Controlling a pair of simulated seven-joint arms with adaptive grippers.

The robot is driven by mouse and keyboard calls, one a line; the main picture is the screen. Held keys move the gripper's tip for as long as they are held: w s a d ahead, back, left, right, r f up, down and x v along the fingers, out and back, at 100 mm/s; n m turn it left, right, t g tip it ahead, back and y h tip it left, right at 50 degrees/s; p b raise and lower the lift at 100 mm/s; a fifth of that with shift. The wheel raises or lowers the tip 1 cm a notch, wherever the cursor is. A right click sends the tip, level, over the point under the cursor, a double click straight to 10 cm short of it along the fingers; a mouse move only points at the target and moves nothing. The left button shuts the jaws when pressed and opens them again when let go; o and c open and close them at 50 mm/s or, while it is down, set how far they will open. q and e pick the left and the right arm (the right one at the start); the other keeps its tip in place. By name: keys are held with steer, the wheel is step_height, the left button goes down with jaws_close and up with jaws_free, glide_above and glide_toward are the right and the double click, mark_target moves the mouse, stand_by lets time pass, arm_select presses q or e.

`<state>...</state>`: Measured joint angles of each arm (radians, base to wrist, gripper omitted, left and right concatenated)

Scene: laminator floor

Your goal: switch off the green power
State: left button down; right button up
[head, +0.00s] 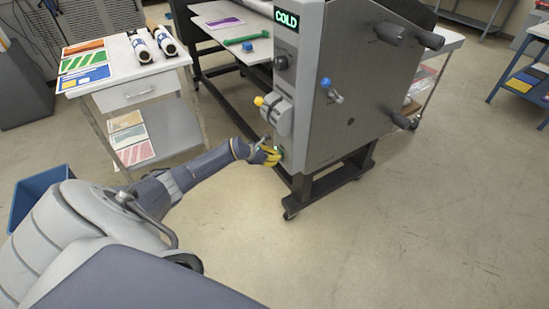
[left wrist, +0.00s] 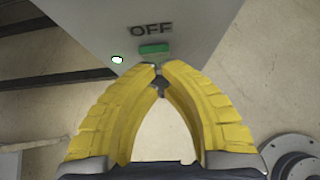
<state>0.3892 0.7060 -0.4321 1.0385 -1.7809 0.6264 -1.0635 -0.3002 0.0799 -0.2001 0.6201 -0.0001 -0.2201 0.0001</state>
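The green power switch (left wrist: 154,49) is a small green block on the grey underside or face of the laminator's end housing (head: 315,120), just below the word OFF in the left wrist view. My left gripper (left wrist: 160,72) has yellow fingers whose tips come together just short of the green switch; nothing shows held between them. Whether the tips touch the switch I cannot tell. In the head view the left gripper (head: 272,154) is at the lower front edge of the housing, largely covering the switch. My right gripper is not in view.
A lit display (head: 286,19) reads COLD. A yellow-knobbed lever unit (head: 275,112) sits just above my left gripper, and a blue-knobbed handle (head: 328,86) is on the side panel. A white cart (head: 140,90) stands left. A blue bin (head: 38,195) is near my left arm.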

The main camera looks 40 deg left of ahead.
arm_select(q)
steer(key=shift+w+d+r, duration=0.15)
steer(key=shift+w+r, duration=0.1)
steer(key=shift+w, duration=0.15)
steer(key=shift+r, duration=0.25)
steer(key=shift+r, duration=0.55)
stand_by(0.4)
